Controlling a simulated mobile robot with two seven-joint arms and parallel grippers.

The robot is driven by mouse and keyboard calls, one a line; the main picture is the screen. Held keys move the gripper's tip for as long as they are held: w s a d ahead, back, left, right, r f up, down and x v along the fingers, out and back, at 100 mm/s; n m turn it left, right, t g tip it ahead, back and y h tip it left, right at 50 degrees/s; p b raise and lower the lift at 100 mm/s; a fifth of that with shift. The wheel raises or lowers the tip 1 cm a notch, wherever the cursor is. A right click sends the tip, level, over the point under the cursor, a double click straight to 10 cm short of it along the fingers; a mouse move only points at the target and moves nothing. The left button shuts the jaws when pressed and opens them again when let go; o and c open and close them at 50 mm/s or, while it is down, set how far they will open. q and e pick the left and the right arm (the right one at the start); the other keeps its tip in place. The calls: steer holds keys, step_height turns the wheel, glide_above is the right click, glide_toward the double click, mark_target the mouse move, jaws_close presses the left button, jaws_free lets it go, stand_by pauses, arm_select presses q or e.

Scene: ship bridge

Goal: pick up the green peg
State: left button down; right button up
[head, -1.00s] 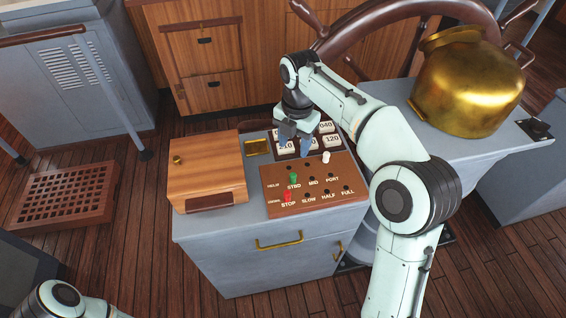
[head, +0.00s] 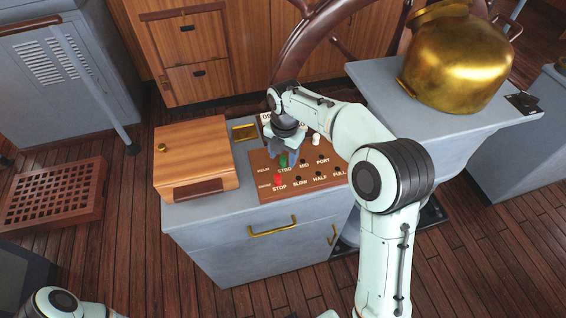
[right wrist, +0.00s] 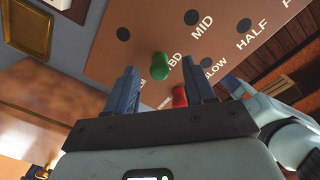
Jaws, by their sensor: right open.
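The green peg (head: 283,161) stands in the STBD hole of the brown peg board (head: 330,184), on the grey console. My right gripper (head: 290,152) is over the board, right at the green peg, and partly covers it from above. In the right wrist view the green peg (right wrist: 160,64) shows between the tips of the two open blue fingers (right wrist: 159,72), apart from both. The red peg (head: 278,180) stands in the STOP hole, and in the right wrist view it (right wrist: 179,97) shows close to one finger. My left gripper is out of view.
A white peg (head: 316,138) stands at the board's back. A wooden box (head: 195,150) is left of the board, with a brass plate (head: 244,132) behind. A large brass pot (head: 455,65) stands on the counter at right. The ship's wheel (head: 300,45) rises behind.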

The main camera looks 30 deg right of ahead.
steer(key=shift+f, duration=0.45)
steer(key=shift+c, duration=0.4)
jaws_close()
